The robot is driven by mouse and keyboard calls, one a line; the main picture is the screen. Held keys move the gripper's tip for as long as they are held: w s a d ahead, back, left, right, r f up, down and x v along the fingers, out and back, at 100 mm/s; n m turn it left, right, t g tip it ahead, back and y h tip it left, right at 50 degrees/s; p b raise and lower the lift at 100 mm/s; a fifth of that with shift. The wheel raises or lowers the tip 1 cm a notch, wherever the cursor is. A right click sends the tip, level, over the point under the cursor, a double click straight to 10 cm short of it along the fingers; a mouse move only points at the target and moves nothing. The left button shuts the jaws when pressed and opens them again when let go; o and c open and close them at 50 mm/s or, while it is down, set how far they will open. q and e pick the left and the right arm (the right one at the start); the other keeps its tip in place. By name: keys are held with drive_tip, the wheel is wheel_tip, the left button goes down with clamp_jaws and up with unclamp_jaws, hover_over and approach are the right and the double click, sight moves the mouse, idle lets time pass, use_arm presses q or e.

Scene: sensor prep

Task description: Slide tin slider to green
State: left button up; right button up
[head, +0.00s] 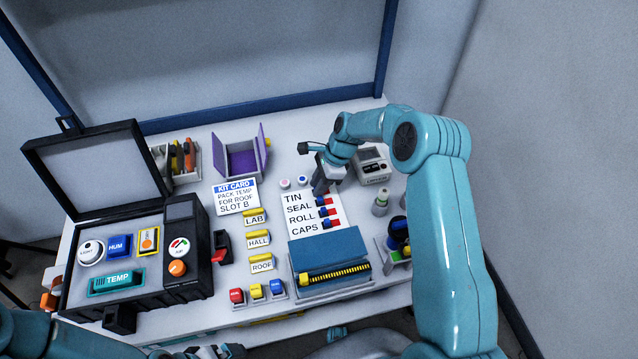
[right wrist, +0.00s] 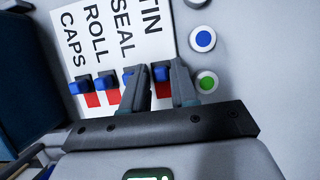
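The white card (head: 296,228) lists TIN, SEAL, ROLL and CAPS, each with a small slider to the right of its word. The tin slider (right wrist: 160,73) is a dark and blue knob with red track showing beside it; no green shows on it. My right gripper (head: 319,187) reaches down over the top of the card and hides the tin row's slider in the head view. In the right wrist view, its fingers (right wrist: 158,90) are apart, one on each side of the tin slider; contact cannot be told. My left gripper (head: 222,351) shows partly at the bottom edge.
Round buttons, one blue (right wrist: 203,39) and one green (right wrist: 207,83), sit beside the card. A blue box (head: 328,248) stands just below the card. A grey device (head: 372,165) and small bottle (head: 380,203) stand to the right. An open black case (head: 130,255) fills the left.

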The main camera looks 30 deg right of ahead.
clamp_jaws()
drive_tip(key=shift+s+d, duration=0.2)
drive_tip(key=shift+d, duration=0.6)
drive_tip(key=shift+s+d, duration=0.15)
drive_tip(key=shift+d, duration=0.6)
drive_tip(key=shift+c, duration=0.8)
unclamp_jaws()
drive_tip(key=shift+o, duration=0.8)
drive_tip(key=shift+r, duration=0.1)
drive_tip(key=p+v, duration=0.1)
drive_tip(key=v, duration=1.5)
drive_tip(key=shift+r, duration=0.15)
